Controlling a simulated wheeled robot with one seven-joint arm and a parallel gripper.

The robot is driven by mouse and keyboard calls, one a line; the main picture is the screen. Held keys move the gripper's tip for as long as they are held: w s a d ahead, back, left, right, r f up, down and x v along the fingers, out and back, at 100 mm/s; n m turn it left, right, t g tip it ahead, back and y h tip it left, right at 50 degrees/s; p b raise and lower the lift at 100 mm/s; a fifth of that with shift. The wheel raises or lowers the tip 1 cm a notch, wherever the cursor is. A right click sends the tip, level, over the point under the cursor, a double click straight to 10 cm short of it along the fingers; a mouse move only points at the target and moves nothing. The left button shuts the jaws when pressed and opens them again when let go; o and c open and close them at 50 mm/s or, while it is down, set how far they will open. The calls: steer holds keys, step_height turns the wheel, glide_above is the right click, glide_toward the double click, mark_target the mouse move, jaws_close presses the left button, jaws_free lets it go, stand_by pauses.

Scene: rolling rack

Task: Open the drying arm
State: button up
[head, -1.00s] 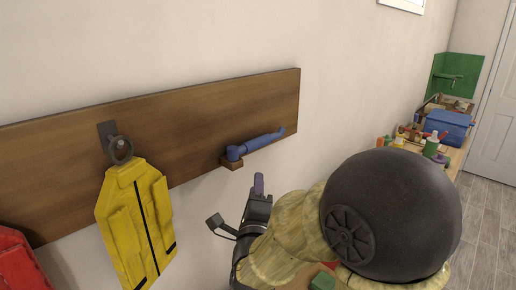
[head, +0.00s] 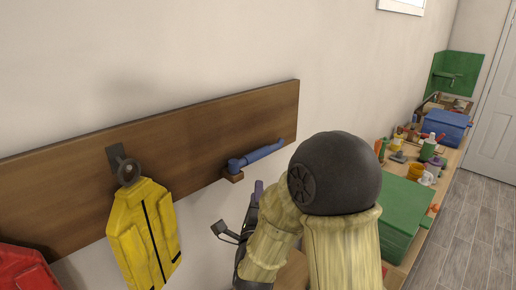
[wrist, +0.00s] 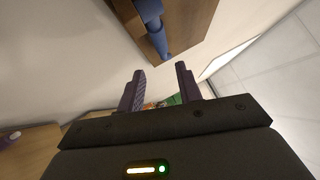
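The blue drying arm (head: 258,155) lies folded along the brown wooden wall board, on a small wooden bracket (head: 232,175) at the board's right part. It also shows at the top of the wrist view (wrist: 152,20), beyond my fingertips. My gripper (head: 255,192) is below the bracket in the head view, partly hidden by my own arm. In the wrist view my gripper (wrist: 160,70) has its two dark fingers apart with nothing between them. It does not touch the drying arm.
The wooden board (head: 190,130) is fixed to the wall. A yellow jacket (head: 145,235) hangs from a metal hook, and a red garment (head: 25,270) hangs at the left. A bench at the right holds a green box (head: 400,215), a blue box (head: 440,130) and several small items.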

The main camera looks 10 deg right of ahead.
mark_target(258, 159)
steer(key=shift+w+r+p, duration=0.25)
steer(key=shift+w+p, duration=0.15)
steer(key=shift+p, duration=2)
steer(key=p+x, duration=0.7)
steer(key=x, duration=0.6)
steer(key=shift+w+d, duration=0.15)
steer(key=shift+w+d+p, duration=0.1)
steer(key=shift+w+p, duration=0.25)
steer(key=shift+w, duration=0.2)
jaws_close()
